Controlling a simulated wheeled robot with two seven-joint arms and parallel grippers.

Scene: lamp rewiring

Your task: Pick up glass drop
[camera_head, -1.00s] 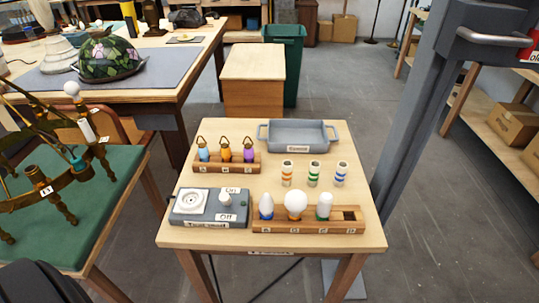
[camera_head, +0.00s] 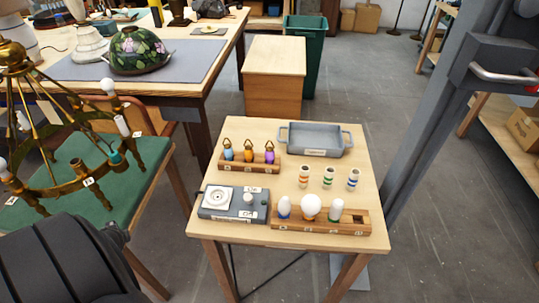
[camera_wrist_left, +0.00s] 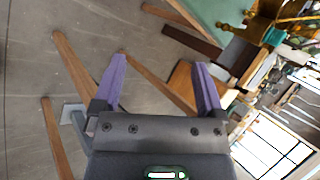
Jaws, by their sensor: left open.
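Three glass drops stand in a wooden rack (camera_head: 230,165) at the left of the small table: a light blue drop (camera_head: 228,153), an orange drop (camera_head: 249,156) and a purple drop (camera_head: 270,157), each with a hook on top. In the left wrist view my left gripper (camera_wrist_left: 160,80) is open and empty, its two purple fingers apart above the floor and furniture legs. In the head view a dark part of my arm fills the lower left, and its fingers do not show. My right gripper is in neither view.
The small table also holds a grey tray (camera_head: 341,148), several striped cylinders (camera_head: 328,178), a grey test box (camera_head: 232,216) and a bulb rack (camera_head: 300,227). A brass chandelier (camera_head: 88,181) stands on a green-topped table (camera_head: 149,160) at left. A grey post rises at right.

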